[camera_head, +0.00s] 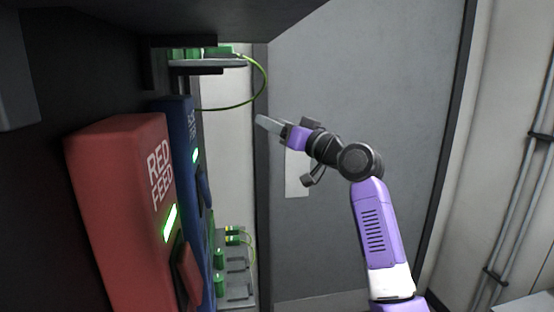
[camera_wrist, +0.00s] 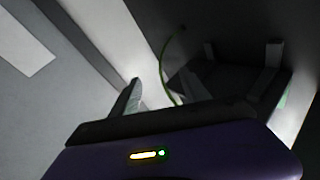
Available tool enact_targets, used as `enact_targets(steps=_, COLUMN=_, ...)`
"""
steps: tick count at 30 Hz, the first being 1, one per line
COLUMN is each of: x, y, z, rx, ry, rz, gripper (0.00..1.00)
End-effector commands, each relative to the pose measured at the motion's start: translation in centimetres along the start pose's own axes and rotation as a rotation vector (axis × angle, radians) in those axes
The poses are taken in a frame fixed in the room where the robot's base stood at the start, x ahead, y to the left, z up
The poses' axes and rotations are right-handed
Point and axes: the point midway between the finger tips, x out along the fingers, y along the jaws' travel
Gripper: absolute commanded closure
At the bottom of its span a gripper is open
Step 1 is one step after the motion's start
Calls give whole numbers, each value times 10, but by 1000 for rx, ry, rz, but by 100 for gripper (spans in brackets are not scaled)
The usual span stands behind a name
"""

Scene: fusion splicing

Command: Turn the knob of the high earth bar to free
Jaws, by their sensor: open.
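The high earth bar (camera_head: 207,68) is a grey shelf-like bar at the top of the head view, with green parts along its upper side. A green-yellow wire (camera_head: 265,78) loops from its right end and down to the left. The knob and its setting are not clear. My gripper (camera_head: 262,121) is open and empty, below and to the right of the bar, pointing left. In the wrist view, the wire (camera_wrist: 165,65) curves beside a dark shape (camera_wrist: 225,82) that seems to be the bar's underside. One gripper finger (camera_wrist: 129,98) shows left of it.
A red box marked "RED FEED" (camera_head: 118,190) and a blue box (camera_head: 180,135) stand at the left. A lower bar with green parts (camera_head: 236,285) is at the bottom. A dark overhang (camera_head: 235,15) is above. A grey door (camera_head: 365,75) is behind my arm.

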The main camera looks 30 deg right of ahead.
Motion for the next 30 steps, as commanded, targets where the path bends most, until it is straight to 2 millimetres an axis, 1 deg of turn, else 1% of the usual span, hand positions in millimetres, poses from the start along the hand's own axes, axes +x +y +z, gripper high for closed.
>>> enact_targets(steps=1, x=-5, y=-1, z=14, rx=1, ry=4, rz=9, gripper=46)
enact_targets(steps=3, x=-11, y=-3, z=25, rx=0, ry=15, rz=24, gripper=46)
enact_targets(steps=7, x=-21, y=-9, z=43, rx=-2, ry=36, rz=45, gripper=46)
enact_targets(steps=12, x=-32, y=-16, z=58, rx=-4, ry=61, rz=62, gripper=46)
enact_targets(steps=18, x=-38, y=-21, z=64, rx=-3, ry=75, rz=70, gripper=46)
enact_targets(steps=30, x=-38, y=-21, z=64, rx=-3, ry=77, rz=71, gripper=46)
